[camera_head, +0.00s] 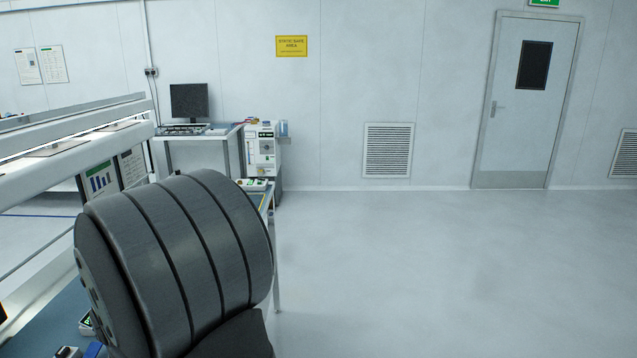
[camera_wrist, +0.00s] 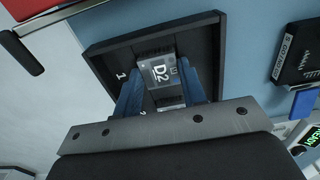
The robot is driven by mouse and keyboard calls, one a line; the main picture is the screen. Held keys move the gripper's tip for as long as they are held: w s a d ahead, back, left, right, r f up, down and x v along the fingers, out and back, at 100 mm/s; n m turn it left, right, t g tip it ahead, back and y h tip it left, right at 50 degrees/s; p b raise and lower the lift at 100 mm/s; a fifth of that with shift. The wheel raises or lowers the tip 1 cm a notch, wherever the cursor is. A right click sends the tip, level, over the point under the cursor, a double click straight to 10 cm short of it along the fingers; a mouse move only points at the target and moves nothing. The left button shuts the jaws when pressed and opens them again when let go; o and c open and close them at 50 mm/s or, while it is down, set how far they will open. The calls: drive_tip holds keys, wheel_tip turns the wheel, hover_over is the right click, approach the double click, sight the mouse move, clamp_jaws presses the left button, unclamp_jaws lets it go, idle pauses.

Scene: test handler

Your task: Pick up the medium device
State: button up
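A grey-and-white device marked D2 (camera_wrist: 160,72) shows in the wrist view, in a dark square tray (camera_wrist: 103,57) marked with a 1. The fingers hide part of the tray and of the device's sides. In the head view my dark arm hides the gripper and the tray.
A black box (camera_wrist: 297,55) with GO/NOGO lettering stands right of the tray, with a blue block (camera_wrist: 303,103) and a lit display (camera_wrist: 306,137) below it. A red object (camera_wrist: 18,50) is at the upper left. The floor (camera_head: 430,260) right of the bench is clear.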

drive_tip(key=shift+r, duration=2.55)
